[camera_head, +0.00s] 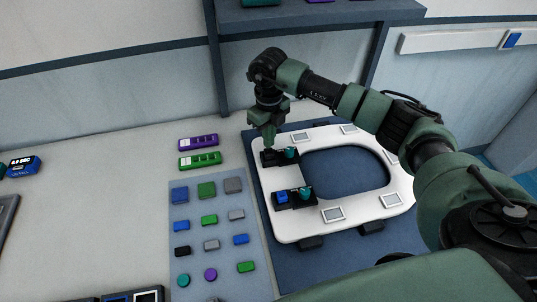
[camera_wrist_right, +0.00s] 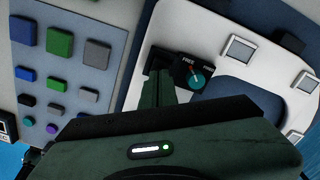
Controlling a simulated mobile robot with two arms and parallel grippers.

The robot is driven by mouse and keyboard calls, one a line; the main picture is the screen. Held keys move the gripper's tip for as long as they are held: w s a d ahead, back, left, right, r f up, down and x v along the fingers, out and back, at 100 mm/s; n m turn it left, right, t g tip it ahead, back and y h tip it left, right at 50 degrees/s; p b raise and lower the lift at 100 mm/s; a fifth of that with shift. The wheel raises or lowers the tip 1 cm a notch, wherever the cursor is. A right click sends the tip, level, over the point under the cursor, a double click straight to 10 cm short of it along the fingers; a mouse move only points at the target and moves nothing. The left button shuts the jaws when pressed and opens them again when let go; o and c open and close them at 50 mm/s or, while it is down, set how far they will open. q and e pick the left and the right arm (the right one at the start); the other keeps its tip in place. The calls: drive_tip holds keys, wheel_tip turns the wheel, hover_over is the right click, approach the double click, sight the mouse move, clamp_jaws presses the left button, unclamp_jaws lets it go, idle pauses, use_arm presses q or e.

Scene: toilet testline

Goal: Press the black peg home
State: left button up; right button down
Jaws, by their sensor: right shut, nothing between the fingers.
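A white toilet seat (camera_head: 280,222) lies flat on a dark blue mat, with two black hinge fixtures on its left part. My right gripper (camera_head: 269,149) points down at the far fixture (camera_head: 279,162), its closed fingertips at or just above the black part on the left of it. This black part, apparently the peg (camera_wrist_right: 156,58), shows beyond my fingers in the wrist view. I cannot tell whether they touch, or how deep it sits. A teal knob (camera_head: 291,153) is beside it. The near fixture holds a blue block (camera_head: 282,197) and another teal knob (camera_head: 305,193). My left gripper is not in view.
A blue-grey board (camera_head: 215,260) with rows of coloured blocks and discs lies left of the seat. Purple (camera_head: 198,142) and green (camera_head: 200,160) cases lie behind it. A shelf (camera_head: 310,15) stands at the back. The table at far left is mostly clear.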

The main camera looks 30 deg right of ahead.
drive_tip(key=shift+f+b, duration=0.85)
drive_tip(key=shift+f, duration=0.3)
idle(0.9)
idle(0.5)
wheel_tip(320, 180, up, 8)
drive_tip(key=p, duration=0.5)
idle(0.3)
idle(0.5)
